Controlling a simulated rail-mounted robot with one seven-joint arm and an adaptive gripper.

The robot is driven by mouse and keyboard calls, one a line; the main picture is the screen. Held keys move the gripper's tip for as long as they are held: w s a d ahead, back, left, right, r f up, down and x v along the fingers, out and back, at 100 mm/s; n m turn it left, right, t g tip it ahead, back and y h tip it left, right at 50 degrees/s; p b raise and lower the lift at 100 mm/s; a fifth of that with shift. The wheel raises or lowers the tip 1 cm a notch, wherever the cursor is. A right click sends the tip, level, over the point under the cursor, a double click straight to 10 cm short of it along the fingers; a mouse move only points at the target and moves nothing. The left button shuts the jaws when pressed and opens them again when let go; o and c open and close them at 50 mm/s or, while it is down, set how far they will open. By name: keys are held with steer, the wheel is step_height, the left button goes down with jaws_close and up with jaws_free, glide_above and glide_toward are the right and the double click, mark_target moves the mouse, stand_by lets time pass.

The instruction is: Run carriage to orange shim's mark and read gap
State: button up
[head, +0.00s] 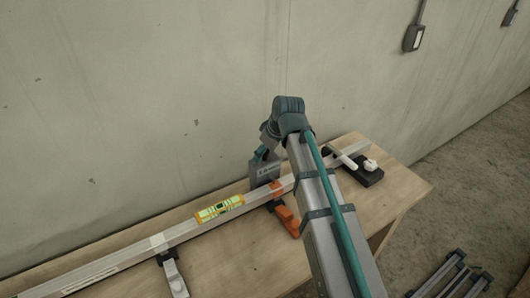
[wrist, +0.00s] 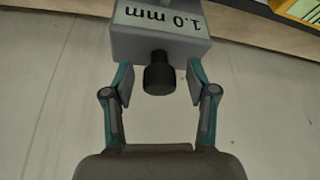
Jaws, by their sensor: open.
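In the wrist view, a grey block (wrist: 160,40) carries a pale label that appears upside down and seems to read 1.0 mm. A short black knob (wrist: 159,76) sticks out of it. My gripper (wrist: 160,84) is open, one finger on each side of the knob, with a gap on both sides. I cannot tell whether this block is the carriage. In the head view, an orange piece (head: 287,218) sits at the front of the long aluminium rail (head: 115,260); I cannot tell if it is the shim. My arm hides part of the rail, and the fingers are not clear there.
A yellow-green spirit level (head: 219,208) lies along the rail. A grey clamp (head: 173,277) stands at the front left. A black block (head: 368,177) with white parts is near the right end of the wooden bench (head: 228,262). The wall (head: 150,100) stands close behind.

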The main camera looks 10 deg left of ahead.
steer(key=v, duration=1.2)
